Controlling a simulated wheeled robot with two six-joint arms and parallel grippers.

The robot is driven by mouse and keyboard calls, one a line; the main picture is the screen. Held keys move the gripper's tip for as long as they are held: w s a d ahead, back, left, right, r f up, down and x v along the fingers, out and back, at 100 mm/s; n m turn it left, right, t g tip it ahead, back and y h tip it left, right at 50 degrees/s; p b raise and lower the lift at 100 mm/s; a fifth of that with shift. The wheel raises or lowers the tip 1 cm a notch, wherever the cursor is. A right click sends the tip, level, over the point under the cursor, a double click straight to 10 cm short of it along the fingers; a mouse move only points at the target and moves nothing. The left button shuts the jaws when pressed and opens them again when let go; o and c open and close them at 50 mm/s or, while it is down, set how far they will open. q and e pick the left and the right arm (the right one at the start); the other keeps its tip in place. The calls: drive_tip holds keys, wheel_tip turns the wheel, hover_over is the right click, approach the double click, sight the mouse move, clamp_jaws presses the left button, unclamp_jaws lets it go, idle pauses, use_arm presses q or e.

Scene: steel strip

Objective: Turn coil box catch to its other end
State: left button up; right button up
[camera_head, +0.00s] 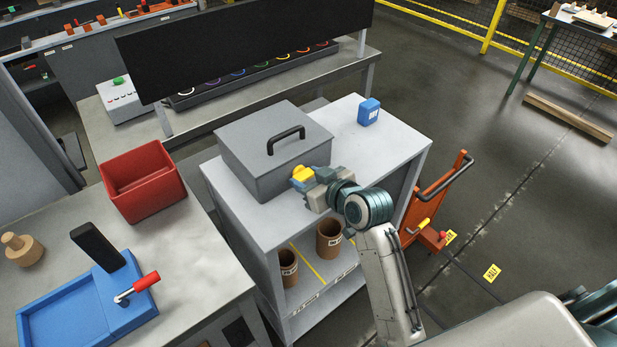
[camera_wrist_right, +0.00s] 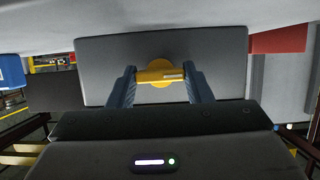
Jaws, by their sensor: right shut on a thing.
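The coil box (camera_head: 260,150) is a grey box with a black handle (camera_head: 286,140) on its closed lid, standing on a light grey cabinet. Its yellow catch (camera_head: 303,173) is on the front face, near the right corner in the head view. My right gripper (camera_head: 308,180) is at that face with its fingers around the catch. In the right wrist view the catch (camera_wrist_right: 160,76) lies level between the two fingertips of the gripper (camera_wrist_right: 160,85), in front of the grey box face (camera_wrist_right: 110,60). My left gripper is not in view.
A blue block (camera_head: 368,111) stands on the cabinet top (camera_head: 350,150) right of the box. A red bin (camera_head: 142,184) and a blue tray with a red-handled lever (camera_head: 135,287) are on the left bench. Brown pots (camera_head: 329,238) sit on the shelf below. An orange cart (camera_head: 432,205) stands right.

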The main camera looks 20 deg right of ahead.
drive_tip(key=o, duration=1)
drive_tip(key=shift+s+d+r, duration=0.1)
drive_tip(key=shift+s+d, duration=0.1)
drive_tip(key=shift+s, duration=0.3)
drive_tip(key=b+v, duration=0.2)
drive_tip(key=v, duration=0.7)
drive_tip(key=shift+s+d+r, duration=0.1)
drive_tip(key=shift+s+r, duration=0.1)
drive_tip(key=shift+s, duration=0.15)
